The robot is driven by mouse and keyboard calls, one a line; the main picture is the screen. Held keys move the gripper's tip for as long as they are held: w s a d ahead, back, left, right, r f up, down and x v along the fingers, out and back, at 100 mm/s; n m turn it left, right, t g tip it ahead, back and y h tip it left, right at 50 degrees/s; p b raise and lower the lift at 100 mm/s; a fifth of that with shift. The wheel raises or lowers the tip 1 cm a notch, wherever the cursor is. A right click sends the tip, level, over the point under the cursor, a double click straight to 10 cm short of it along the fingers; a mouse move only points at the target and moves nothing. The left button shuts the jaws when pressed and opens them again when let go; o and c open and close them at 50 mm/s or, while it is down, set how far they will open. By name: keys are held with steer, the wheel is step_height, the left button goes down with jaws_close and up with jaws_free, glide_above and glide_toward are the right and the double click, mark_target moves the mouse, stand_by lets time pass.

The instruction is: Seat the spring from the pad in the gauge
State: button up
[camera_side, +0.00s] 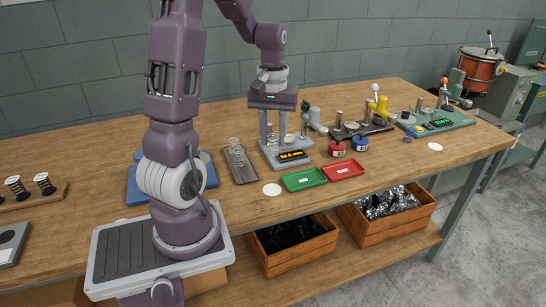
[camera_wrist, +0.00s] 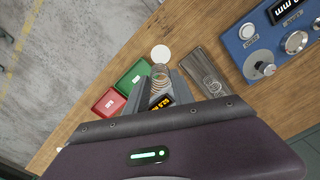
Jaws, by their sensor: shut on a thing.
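My gripper (camera_side: 273,136) points down over the gauge (camera_side: 272,155), a grey unit with a lit yellow display. In the wrist view, my gripper's fingers (camera_wrist: 160,83) are shut on a coil spring (camera_wrist: 160,74), which looks upright between them. The gauge's display (camera_wrist: 159,101) shows just below the spring in that view. I cannot tell whether the spring touches the gauge, as the fingers hide its seat. A white round pad (camera_side: 271,190) lies bare on the bench in front of the gauge; it also shows in the wrist view (camera_wrist: 161,53).
Green (camera_side: 304,180) and red (camera_side: 343,170) trays lie in front. Other fixtures (camera_side: 362,127) stand to the right.

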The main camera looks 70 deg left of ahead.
step_height(320, 180, up, 2)
steer(key=w+a, duration=0.6)
steer(key=a, duration=0.4)
steer(key=w+a, duration=0.7)
steer(key=a, duration=0.3)
step_height(320, 180, down, 11)
steer(key=shift+s+r, duration=0.1)
steer(key=shift+s, duration=0.05)
steer(key=shift+f, duration=0.55)
stand_by(0.8)
steer(key=o, duration=1)
steer(key=shift+o, duration=0.5)
